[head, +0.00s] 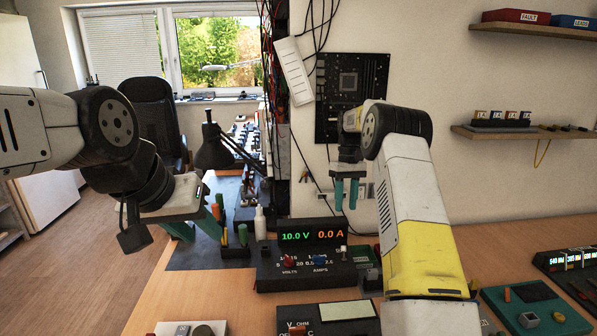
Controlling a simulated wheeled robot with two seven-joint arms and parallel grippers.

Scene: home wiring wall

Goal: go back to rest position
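My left gripper (202,222) hangs over the left part of the bench, with its teal fingers apart and nothing seen between them. My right gripper (346,194) points down in front of the wall, above and behind the power supply. Its teal fingers show a narrow gap with nothing in it. Both grippers appear clear of the bench things, though the left one overlaps the pen holder in the picture.
A power supply (305,264) reading 10.0 V and 0.0 A stands mid-bench, with a meter (341,310) before it. A white bottle (260,223) and black lamp (213,153) stand near my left gripper. A green board (535,310) lies right. Shelves (525,133) hang right.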

